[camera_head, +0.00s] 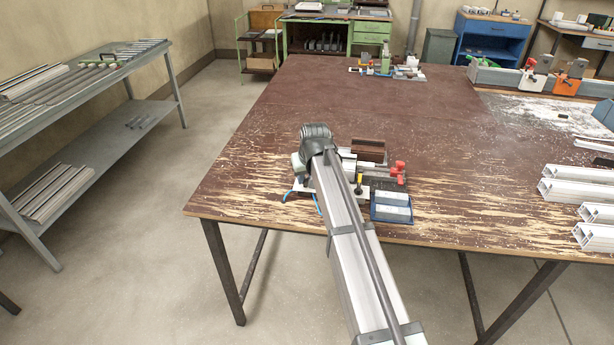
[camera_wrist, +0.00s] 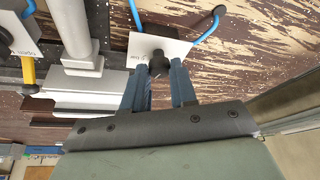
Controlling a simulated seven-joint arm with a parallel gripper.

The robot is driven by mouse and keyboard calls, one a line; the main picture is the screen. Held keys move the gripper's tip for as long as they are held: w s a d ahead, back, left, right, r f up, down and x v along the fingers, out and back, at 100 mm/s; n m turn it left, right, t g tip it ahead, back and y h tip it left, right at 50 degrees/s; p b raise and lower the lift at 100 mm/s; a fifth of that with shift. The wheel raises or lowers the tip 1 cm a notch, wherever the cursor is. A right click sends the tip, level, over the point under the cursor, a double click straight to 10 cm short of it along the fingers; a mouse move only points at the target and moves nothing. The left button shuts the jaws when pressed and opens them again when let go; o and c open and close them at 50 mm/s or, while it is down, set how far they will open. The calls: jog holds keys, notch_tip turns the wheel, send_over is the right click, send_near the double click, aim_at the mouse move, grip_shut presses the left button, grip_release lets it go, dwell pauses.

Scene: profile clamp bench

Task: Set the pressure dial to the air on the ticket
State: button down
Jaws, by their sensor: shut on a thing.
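In the wrist view, a dark round knob (camera_wrist: 158,64), which appears to be the pressure dial, sits in front of a white plate (camera_wrist: 172,46) with small writing I cannot read fully. My gripper (camera_wrist: 160,76) has its two blue fingers on either side of the knob, shut on it. The dial's pointer or setting cannot be made out. Another white card (camera_wrist: 22,36) with blurred writing shows at the left edge; I cannot tell whether it is the ticket. In the head view, my arm hides the dial and fingers.
Blue hoses (camera_wrist: 206,28) curve beside the plate. A pale post (camera_wrist: 78,40) and yellow handle (camera_wrist: 28,72) stand left of it. In the head view, red knobs (camera_head: 399,167), a brown block (camera_head: 368,146) and a blue tray (camera_head: 391,217) are right of my arm.

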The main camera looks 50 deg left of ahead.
jog(key=m, duration=0.2)
jog(key=m+t, duration=0.1)
jog(key=shift+s+a+m+h, duration=0.15)
jog(key=shift+s+m+h, duration=0.05)
jog(key=shift+m+h, duration=0.2)
jog(key=m+t+h, duration=0.1)
jog(key=m, duration=0.3)
jog(key=shift+s+a, duration=0.1)
jog(key=shift+m, duration=0.3)
jog(key=c, duration=0.9)
grip_release()
jog(key=v, duration=1.3)
jog(key=shift+s+r, duration=0.35)
jog(key=shift+s, duration=0.05)
jog(key=shift+f, duration=0.1)
